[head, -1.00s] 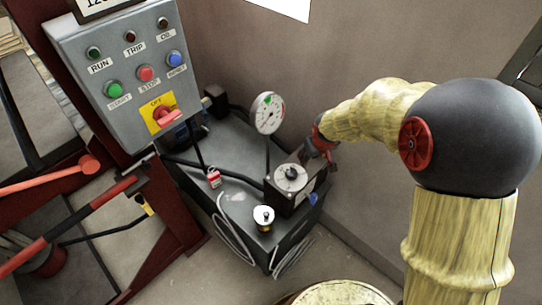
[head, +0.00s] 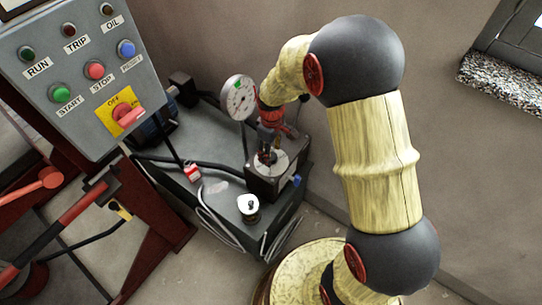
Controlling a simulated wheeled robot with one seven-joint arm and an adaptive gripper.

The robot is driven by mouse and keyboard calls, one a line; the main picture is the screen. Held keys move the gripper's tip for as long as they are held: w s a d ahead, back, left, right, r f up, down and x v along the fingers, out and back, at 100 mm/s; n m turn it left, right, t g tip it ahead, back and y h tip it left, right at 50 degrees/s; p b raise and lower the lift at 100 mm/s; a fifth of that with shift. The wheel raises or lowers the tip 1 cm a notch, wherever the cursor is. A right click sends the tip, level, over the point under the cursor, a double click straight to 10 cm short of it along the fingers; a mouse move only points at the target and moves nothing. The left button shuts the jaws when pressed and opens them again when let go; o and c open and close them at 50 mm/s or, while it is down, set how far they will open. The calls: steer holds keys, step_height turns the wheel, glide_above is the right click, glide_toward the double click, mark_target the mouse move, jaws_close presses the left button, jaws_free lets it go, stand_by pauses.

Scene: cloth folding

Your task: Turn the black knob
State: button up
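A dark box (head: 277,184) with a round white dial (head: 277,167) on its top stands on the dark machine cabinet. The black knob is at the middle of that dial, and my gripper largely hides it in the head view. My gripper (head: 267,156) points down right over the dial with its fingers at the knob. The fingers are small and dark here, so I cannot tell whether they are open, shut or touching the knob.
A pressure gauge (head: 238,98) stands on a stem just left of my gripper. A white cap (head: 248,204), a red padlock (head: 192,173) and hoses lie on the cabinet. A grey control panel (head: 85,75) is at the left, and a wall rises behind.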

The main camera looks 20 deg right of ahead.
steer(key=shift+f, duration=0.9)
steer(key=shift+c, duration=1.4)
steer(key=c, duration=0.9)
